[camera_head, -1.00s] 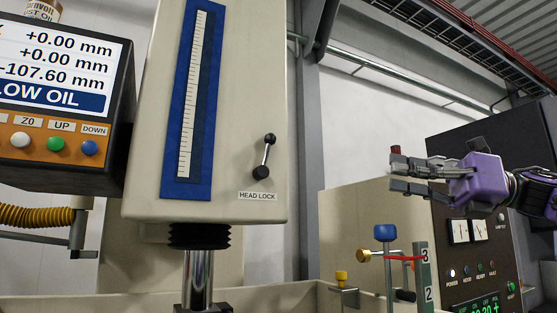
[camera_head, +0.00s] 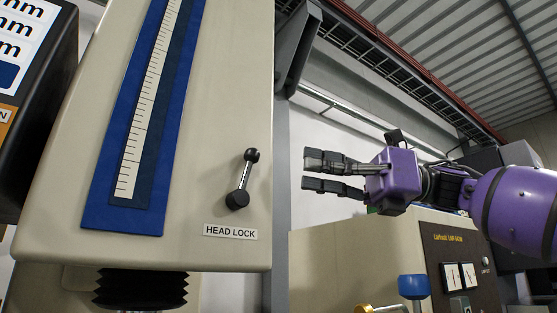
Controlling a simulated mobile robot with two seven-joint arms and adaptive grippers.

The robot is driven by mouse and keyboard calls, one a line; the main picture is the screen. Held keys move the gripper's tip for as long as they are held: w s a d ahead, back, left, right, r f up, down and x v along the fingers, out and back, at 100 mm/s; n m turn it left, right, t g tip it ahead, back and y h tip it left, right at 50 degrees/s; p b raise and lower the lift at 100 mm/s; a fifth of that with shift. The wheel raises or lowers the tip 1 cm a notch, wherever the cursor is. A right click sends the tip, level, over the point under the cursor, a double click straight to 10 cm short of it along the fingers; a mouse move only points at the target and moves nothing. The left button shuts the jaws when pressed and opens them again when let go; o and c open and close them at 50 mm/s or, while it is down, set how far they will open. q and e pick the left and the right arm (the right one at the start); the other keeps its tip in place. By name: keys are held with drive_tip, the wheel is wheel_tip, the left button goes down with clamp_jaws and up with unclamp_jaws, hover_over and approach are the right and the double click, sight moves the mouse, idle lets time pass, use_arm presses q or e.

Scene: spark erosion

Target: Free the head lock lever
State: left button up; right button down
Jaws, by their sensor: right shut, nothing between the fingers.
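The head lock lever (camera_head: 244,178) is on the lower right of the beige machine head's front face, above the HEAD LOCK label (camera_head: 230,231). It has a bright rod with a small dark knob at the top and a larger dark knob at the bottom. It points up, tilted slightly right. My right gripper (camera_head: 304,172), purple with dark fingers, comes in from the right. My left gripper is out of view.
The machine head (camera_head: 215,80) carries a blue-backed scale (camera_head: 140,130) left of the lever. A display panel (camera_head: 30,80) is cut off at the left edge. Below my right gripper are a blue knob (camera_head: 413,287) and a control cabinet (camera_head: 450,250). The space between gripper and head looks clear.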

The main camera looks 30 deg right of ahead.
drive_tip(key=shift+p+x, duration=0.3)
drive_tip(key=shift+x, duration=3.1)
drive_tip(key=b, duration=0.2)
drive_tip(key=shift+w+a+f+b, duration=0.2)
drive_tip(key=shift+w+a+b, duration=0.1)
drive_tip(key=shift+a, duration=0.1)
drive_tip(key=shift+s+a+r+b, duration=0.15)
drive_tip(key=shift+a+r+b, duration=0.1)
drive_tip(key=shift+b, duration=0.1)
drive_tip(key=shift+s+a+r, duration=0.25)
drive_tip(key=shift+a+r, duration=0.05)
drive_tip(key=shift+r, duration=0.2)
drive_tip(key=shift+a+r, duration=0.1)
drive_tip(key=shift+s+d+r, duration=0.2)
drive_tip(key=shift+s+d, duration=0.15)
drive_tip(key=shift+d, duration=0.05)
approach(257, 161)
wheel_tip(257, 161, up, 4)
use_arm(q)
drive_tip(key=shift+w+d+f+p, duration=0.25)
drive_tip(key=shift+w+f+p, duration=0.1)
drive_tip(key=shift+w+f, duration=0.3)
use_arm(e)
drive_tip(key=shift+r+v, duration=0.2)
drive_tip(key=shift+v, duration=0.75)
drive_tip(key=shift+r+v, duration=0.2)
drive_tip(key=shift+v, duration=0.7)
drive_tip(key=shift+r+v, duration=0.2)
drive_tip(key=shift+v, duration=0.75)
